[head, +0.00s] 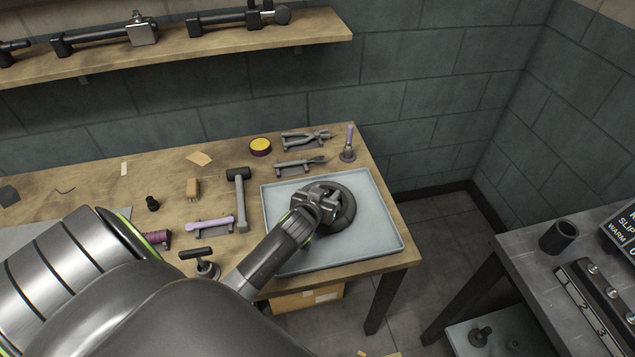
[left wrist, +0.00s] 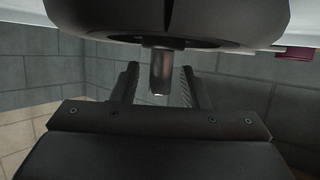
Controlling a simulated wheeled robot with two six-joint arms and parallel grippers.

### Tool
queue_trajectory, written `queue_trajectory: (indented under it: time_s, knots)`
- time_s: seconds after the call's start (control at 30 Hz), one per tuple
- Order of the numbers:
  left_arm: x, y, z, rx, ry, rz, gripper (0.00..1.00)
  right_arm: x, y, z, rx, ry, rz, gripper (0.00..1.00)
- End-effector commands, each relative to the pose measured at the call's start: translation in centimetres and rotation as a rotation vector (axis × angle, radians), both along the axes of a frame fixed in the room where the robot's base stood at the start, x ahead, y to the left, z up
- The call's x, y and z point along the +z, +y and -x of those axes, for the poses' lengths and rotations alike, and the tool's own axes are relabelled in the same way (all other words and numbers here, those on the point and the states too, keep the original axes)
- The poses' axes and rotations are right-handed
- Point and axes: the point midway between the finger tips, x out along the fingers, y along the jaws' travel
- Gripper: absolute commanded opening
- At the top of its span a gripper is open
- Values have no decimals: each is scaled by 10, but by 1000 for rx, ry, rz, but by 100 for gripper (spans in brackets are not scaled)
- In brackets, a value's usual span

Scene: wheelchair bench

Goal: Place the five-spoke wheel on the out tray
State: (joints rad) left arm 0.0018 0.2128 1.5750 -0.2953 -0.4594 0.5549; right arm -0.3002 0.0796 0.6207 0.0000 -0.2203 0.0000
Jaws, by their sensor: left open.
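A dark wheel (head: 346,212) lies on the pale blue-grey tray (head: 376,243) at the right end of the bench. My left gripper (head: 325,200) is over the wheel and covers part of it, so I cannot count its spokes. In the left wrist view the dark round underside of a body, apparently the wheel (left wrist: 230,22), fills the top. A short metal stub (left wrist: 160,72) sticks out from it between the two spread fingers of my left gripper (left wrist: 158,82), with gaps on both sides. My right gripper is not in view.
A shelf (head: 190,50) with clamps hangs above. A second table (head: 535,265) stands at right, across a floor gap.

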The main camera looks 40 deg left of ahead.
Motion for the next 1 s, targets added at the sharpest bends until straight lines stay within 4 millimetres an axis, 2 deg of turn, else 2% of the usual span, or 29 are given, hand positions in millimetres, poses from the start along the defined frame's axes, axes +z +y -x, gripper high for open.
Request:
queue_trajectory:
  time_s: [0.6, 0.8, 1.0]
  knots:
    - [36, -21, 90, 2, 2, 2, 41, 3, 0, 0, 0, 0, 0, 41]
    - [43, -25, 104, 3, 2, 2, 41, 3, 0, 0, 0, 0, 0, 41]
    - [44, -25, 107, 2, 2, 1, 41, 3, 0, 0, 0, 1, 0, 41]
